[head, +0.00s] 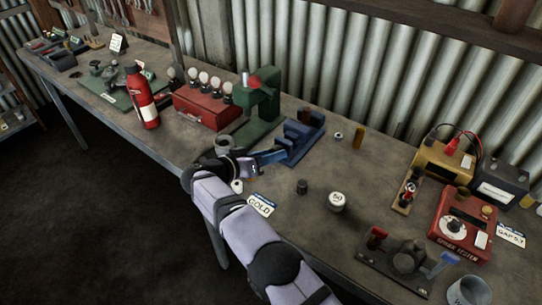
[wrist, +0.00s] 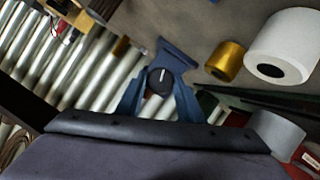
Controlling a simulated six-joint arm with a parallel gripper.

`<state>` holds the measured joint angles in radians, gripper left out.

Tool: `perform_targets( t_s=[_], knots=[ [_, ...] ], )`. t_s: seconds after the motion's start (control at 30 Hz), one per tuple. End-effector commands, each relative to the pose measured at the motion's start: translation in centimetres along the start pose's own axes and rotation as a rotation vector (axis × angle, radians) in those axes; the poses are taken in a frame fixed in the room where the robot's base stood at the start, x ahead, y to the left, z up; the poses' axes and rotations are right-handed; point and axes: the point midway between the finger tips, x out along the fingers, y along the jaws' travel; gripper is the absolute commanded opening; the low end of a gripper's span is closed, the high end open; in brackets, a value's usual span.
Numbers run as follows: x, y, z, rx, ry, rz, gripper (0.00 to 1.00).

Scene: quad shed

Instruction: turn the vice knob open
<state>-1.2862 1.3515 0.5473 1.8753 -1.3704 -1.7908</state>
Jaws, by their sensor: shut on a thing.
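The blue vice (head: 303,138) stands on the bench near the middle of the head view, just right of a green press. In the wrist view part of its blue body (wrist: 176,55) shows behind a round black knob (wrist: 161,80) with a white line on its face. My gripper (head: 282,153) reaches the near left end of the vice. In the wrist view its blue fingers (wrist: 160,92) close in from both sides on the knob and are shut on it. The white line runs roughly upright in that view. The knob is hidden in the head view.
The green press (head: 262,105) and red box (head: 205,108) stand left of the vice. A gold cylinder (head: 358,138) and a "50" weight (head: 337,201) are to its right. A "GOLD" card (head: 261,205) lies beside my arm. The corrugated wall (head: 350,75) is behind.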

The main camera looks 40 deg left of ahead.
Motion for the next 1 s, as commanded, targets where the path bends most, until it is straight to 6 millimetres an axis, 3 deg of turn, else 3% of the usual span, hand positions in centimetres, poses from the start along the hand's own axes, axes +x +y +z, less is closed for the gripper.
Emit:
perform_targets(
  t_s=[0.17,0.2,0.27,0.67,1.0],
  knots=[
    [0.0,0.0,0.1,-0.001,0.0,0.0,0.12],
    [0.0,0.0,0.1,-0.001,0.0,0.0,0.39],
    [0.0,0.0,0.1,-0.001,0.0,0.0,0.53],
    [-0.4,-0.1,0.0,0.001,0.001,-0.001,0.53],
    [-4.5,-0.2,0.1,0.001,0.001,-0.003,0.53]
  ],
)
